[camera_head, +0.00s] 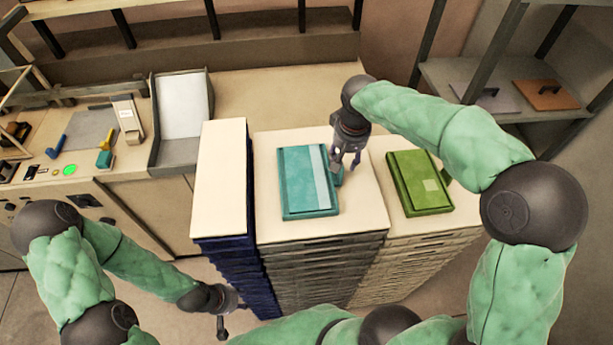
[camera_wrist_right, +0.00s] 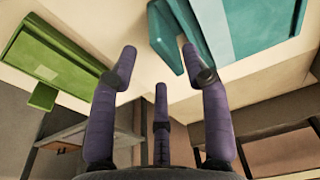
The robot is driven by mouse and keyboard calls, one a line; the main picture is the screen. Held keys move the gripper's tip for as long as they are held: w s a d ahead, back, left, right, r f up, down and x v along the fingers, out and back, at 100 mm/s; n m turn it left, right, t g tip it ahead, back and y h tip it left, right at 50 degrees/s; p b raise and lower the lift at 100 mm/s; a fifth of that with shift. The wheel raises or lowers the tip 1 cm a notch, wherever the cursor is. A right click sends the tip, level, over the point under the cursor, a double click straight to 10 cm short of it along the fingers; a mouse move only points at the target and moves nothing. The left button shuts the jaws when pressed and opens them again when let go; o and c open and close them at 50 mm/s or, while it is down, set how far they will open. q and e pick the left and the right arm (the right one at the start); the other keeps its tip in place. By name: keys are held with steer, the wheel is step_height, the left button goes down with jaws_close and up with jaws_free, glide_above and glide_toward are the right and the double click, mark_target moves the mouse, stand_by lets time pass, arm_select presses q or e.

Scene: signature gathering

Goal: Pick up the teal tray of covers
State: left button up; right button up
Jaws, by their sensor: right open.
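The teal tray of covers (camera_head: 301,181) lies flat on the middle stack, with a pale strip along its right side and a small tab at its right edge. In the right wrist view the teal tray (camera_wrist_right: 240,28) is at the top right. My right gripper (camera_head: 346,165) is over the right edge of the teal tray, by the tab. Its purple fingers (camera_wrist_right: 158,75) are spread and hold nothing; I cannot tell whether one touches the tray.
A green tray (camera_head: 420,182) lies on the stack to the right; it also shows in the right wrist view (camera_wrist_right: 50,60). A bare-topped stack (camera_head: 220,180) stands at the left. A machine bench (camera_head: 62,195) is further left, and a shelf (camera_head: 500,75) is at the back right.

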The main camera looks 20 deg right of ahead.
steer(key=shift+w+a+f+p, duration=0.1)
steer(key=shift+w+f+p, duration=0.15)
steer(key=shift+f, duration=1.1)
steer(key=shift+w+a+f+p, duration=0.15)
steer(key=shift+w+f, duration=0.1)
steer(key=shift+f, duration=1.05)
jaws_close()
